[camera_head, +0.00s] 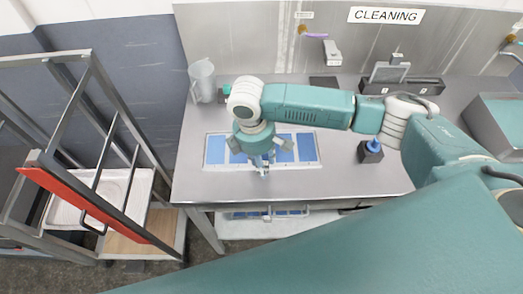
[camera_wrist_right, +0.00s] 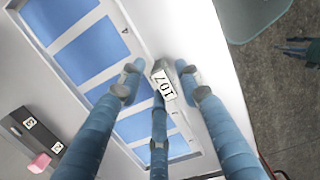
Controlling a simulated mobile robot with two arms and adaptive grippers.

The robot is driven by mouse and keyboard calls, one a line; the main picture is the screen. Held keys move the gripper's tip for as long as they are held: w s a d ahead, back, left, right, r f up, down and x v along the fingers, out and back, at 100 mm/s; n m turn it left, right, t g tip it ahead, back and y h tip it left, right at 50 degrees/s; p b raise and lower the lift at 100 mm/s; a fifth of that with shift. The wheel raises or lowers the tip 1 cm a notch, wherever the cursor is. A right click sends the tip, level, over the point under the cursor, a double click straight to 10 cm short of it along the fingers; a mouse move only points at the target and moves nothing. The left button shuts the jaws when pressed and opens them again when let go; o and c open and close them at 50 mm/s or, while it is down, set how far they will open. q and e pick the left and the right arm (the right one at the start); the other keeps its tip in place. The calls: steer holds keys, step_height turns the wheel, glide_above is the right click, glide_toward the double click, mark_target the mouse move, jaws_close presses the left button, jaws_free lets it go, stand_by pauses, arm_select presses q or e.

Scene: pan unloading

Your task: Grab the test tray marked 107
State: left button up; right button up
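A white tray (camera_head: 229,152) with several blue panels lies flat on the metal counter. In the right wrist view the tray (camera_wrist_right: 131,30) has a tab at its edge with a white label reading 107 (camera_wrist_right: 164,86). My right gripper (camera_head: 263,166) is over the tray's front edge, fingers pointing down. In the wrist view its fingers (camera_wrist_right: 161,88) are spread around the labelled tab, with gaps visible on the sides. Whether any finger touches the tab cannot be told. My left gripper is not in view.
A clear jug (camera_head: 202,80) stands behind the tray. A small dark block with a blue top (camera_head: 370,150) stands to its right. A metal rack with a red bar (camera_head: 85,207) is at the left. A shelf with blue-panelled items (camera_head: 240,214) shows below the counter.

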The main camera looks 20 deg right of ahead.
jaws_close()
steer(key=shift+r, duration=0.1)
